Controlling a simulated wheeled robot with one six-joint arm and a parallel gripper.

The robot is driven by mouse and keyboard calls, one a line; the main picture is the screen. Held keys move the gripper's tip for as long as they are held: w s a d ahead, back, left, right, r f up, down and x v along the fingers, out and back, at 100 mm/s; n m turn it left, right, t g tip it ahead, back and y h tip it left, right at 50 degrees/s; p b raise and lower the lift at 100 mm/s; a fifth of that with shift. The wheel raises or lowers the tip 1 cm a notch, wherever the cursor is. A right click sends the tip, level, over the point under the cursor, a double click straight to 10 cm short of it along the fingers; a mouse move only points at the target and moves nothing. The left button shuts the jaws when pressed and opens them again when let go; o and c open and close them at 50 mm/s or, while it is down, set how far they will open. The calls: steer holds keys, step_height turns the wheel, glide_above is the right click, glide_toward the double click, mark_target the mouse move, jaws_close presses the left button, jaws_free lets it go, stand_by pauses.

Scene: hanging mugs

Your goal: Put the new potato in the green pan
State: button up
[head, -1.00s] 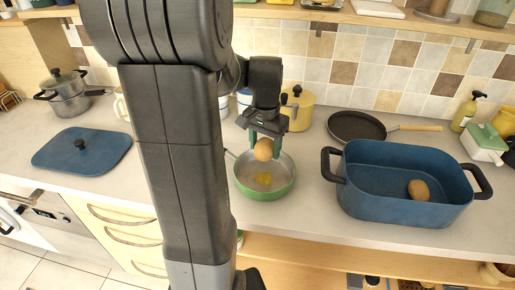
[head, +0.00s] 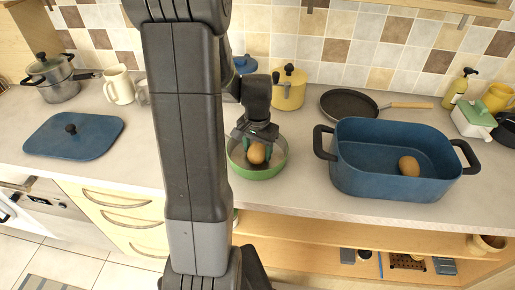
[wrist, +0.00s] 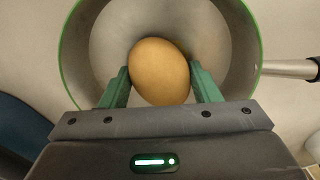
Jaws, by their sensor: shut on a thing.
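The new potato (head: 257,153) is brown and egg-shaped. My gripper (head: 255,155) is shut on it, inside the outline of the green pan (head: 262,174). In the wrist view the potato (wrist: 159,72) sits between my two green fingertips (wrist: 160,84), with the pan's grey inside and green rim (wrist: 259,45) around it. I cannot tell whether the potato touches the pan's floor. The pan's handle (wrist: 292,68) points right in the wrist view.
A blue roasting pan (head: 385,185) holding another potato (head: 409,166) stands to the right. Behind are a yellow pot (head: 289,92) and a dark frying pan (head: 350,104). A blue lid (head: 72,140) lies on the left of the counter.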

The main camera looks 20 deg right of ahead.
mark_target(258, 147)
steer(key=shift+f, duration=0.25)
steer(key=o, duration=1.1)
steer(key=shift+r, duration=0.1)
steer(key=shift+c, duration=0.2)
steer(key=shift+r, duration=0.1)
step_height(258, 147, up, 12)
steer(key=shift+r, duration=0.1)
step_height(258, 147, down, 12)
steer(key=shift+r, duration=1.8)
